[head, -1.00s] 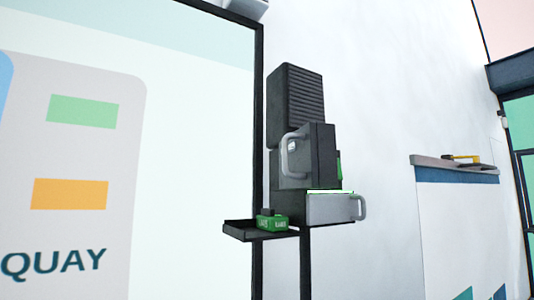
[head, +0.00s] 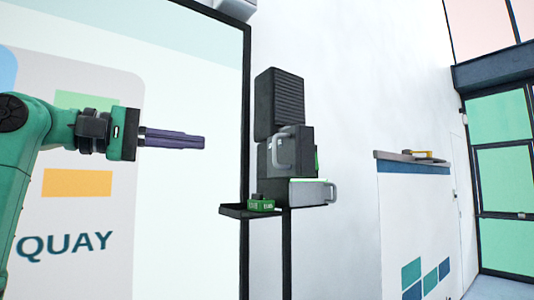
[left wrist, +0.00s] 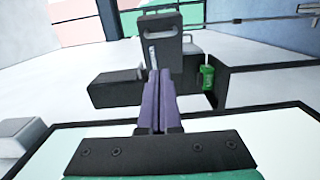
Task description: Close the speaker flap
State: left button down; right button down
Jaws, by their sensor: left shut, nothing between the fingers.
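A dark unit stands on a post, with a ribbed speaker part (head: 279,104) on top. Below it is a dark block with a grey handle (head: 284,152), which looks like the flap. It appears to stick out from the unit, but its exact angle is unclear. In the left wrist view a dark panel with a slot (left wrist: 160,48) stands up beyond my fingers. My left gripper (head: 203,142) is shut and empty, pointing right, left of the unit in the picture. Its fingers (left wrist: 158,75) overlap the unit in the left wrist view; contact is not visible. My right gripper is out of view.
A light grey drawer-like box (head: 308,191) with a handle juts out under the block. A small dark tray (head: 235,210) holds a green item (head: 262,205). A large QUAY screen (head: 190,235) fills the left. A white counter (head: 412,215) stands right; space between looks clear.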

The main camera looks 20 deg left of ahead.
pick_arm(q)
jog(key=s+d+p+x, duration=0.1)
jog(key=p+x, duration=0.3)
jog(key=x, duration=0.9)
jog(key=shift+f, duration=0.3)
jog(key=shift+d, duration=0.15)
